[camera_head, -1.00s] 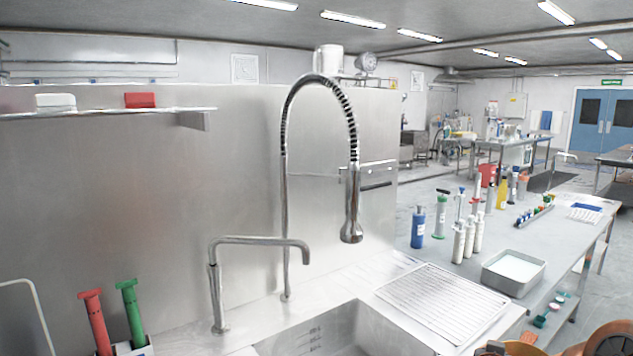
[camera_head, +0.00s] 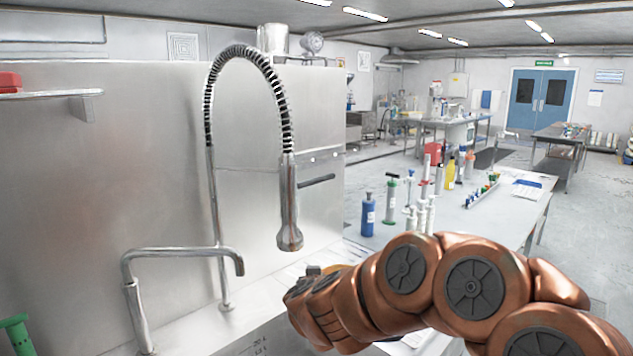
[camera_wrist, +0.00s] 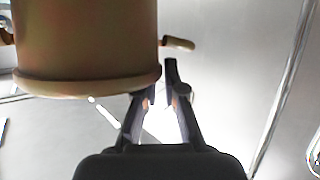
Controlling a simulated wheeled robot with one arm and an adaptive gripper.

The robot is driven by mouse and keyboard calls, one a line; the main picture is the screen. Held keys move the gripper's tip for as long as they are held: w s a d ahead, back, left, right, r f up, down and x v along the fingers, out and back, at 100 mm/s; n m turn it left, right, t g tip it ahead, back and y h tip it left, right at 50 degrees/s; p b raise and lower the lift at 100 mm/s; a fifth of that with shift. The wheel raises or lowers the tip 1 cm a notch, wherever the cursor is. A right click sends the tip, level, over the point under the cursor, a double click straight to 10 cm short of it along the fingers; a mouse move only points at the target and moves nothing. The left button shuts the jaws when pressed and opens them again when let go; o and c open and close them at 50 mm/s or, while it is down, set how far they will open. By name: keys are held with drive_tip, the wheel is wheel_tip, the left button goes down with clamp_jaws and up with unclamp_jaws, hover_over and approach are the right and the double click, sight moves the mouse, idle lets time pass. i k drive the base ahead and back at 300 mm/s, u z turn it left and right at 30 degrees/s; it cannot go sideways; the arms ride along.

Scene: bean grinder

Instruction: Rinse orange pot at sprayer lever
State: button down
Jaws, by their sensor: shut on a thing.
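The orange pot (camera_wrist: 85,45) looks tan-orange in the wrist view and fills its upper left, with its rounded rim toward my gripper. My gripper (camera_wrist: 167,85) is shut on the pot at the right side of that rim; the exact grip point is partly hidden. In the head view my copper arm hides most of the gripper and pot; a small orange patch (camera_head: 337,268) shows above the arm. The sprayer (camera_head: 289,205) hangs nozzle-down from a coiled hose, above and left of the arm's end.
A bent faucet (camera_head: 185,252) stands left of the sprayer. The sink below is mostly hidden by my arm. A blue bottle (camera_head: 368,215) and several other bottles stand on the counter to the right. A steel panel (camera_head: 150,150) stands behind.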

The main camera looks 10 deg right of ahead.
sight(326, 177)
drive_tip(key=u, duration=0.1)
drive_tip(key=k, duration=1.5)
drive_tip(key=u, duration=2.75)
drive_tip(key=i, duration=1)
